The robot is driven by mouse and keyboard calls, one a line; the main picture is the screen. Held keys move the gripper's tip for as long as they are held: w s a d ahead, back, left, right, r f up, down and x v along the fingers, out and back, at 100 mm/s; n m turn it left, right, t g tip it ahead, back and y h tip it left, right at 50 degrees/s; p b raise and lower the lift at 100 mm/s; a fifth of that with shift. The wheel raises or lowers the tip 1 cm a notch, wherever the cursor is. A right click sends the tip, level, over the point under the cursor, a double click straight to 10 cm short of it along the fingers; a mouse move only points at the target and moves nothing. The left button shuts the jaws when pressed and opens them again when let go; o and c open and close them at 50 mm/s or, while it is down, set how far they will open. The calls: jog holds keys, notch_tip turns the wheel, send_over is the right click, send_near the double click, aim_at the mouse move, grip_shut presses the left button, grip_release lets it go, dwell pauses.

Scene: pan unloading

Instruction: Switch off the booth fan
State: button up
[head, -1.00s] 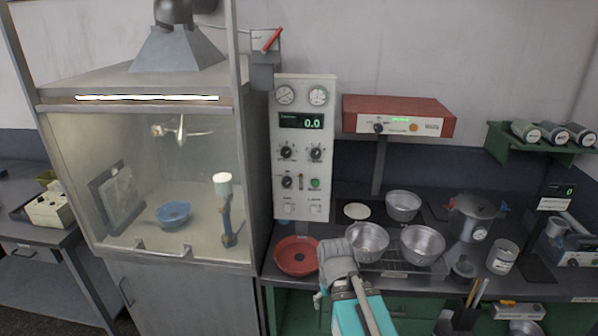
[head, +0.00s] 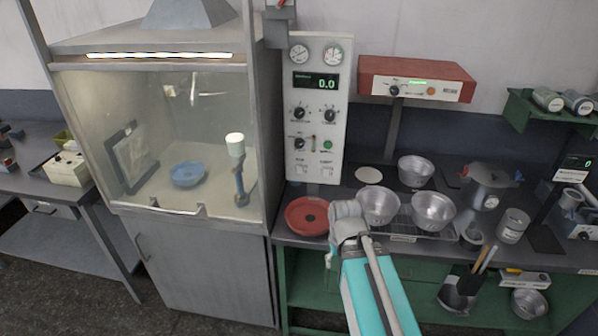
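The spray booth (head: 88,140) stands at the left with a lit strip along its top and a clear front. Inside it are a blue bowl (head: 188,174) and a small fan-like fitting (head: 193,92). A white control panel (head: 316,170) with gauges, knobs, a green button (head: 328,145) and a display reading 0.0 is mounted right of the booth. Which control belongs to the fan is too small to read. My arm reaches up from the bottom; its end (head: 346,222) is in front of the bench, below the panel. The fingers cannot be made out.
A red dish (head: 307,228) lies beside my arm's end. Metal bowls (head: 378,206) (head: 433,212) sit on a rack to the right. A red-topped unit (head: 415,80) stands behind them. A metal pot (head: 489,190) and a cup (head: 512,225) are further right.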

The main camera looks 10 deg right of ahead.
jog(key=shift+w+d+f+b, duration=0.25)
jog(key=shift+w+f+b, duration=0.1)
jog(key=shift+w, duration=0.1)
jog(key=c, duration=0.4)
jog(key=w+d+t+h+b, duration=0.1)
jog(key=w, duration=0.1)
jog(key=w+d+f+t+h+b, duration=0.1)
jog(key=w+h+b, duration=0.1)
jog(key=w+d+f+t+h+b, duration=0.1)
jog(key=w, duration=0.2)
jog(key=shift+w+d+f+n+h+b, duration=0.1)
jog(key=shift+d+f+n+h+b, duration=0.2)
jog(key=shift+n+h+b, duration=0.1)
grip_shut()
jog(key=w+a+r+n+t+h+b, duration=0.2)
jog(key=w+n+t+b, duration=0.1)
jog(key=w+t+b, duration=0.3)
jog(key=w+a+r+n+t+h+b, duration=0.1)
jog(key=w+a+n+t+h+b, duration=0.2)
jog(key=w, duration=0.5)
jog(key=w+a+r+n+t+y+b, duration=0.1)
jog(key=w+a+n+t+y+b, duration=0.4)
jog(key=a, duration=0.5)
jog(key=shift+w+a+n+t+b, duration=0.15)
jog(key=shift+n+t+b, duration=0.25)
jog(key=shift+n+t, duration=0.9)
jog(key=shift+n+g, duration=0.3)
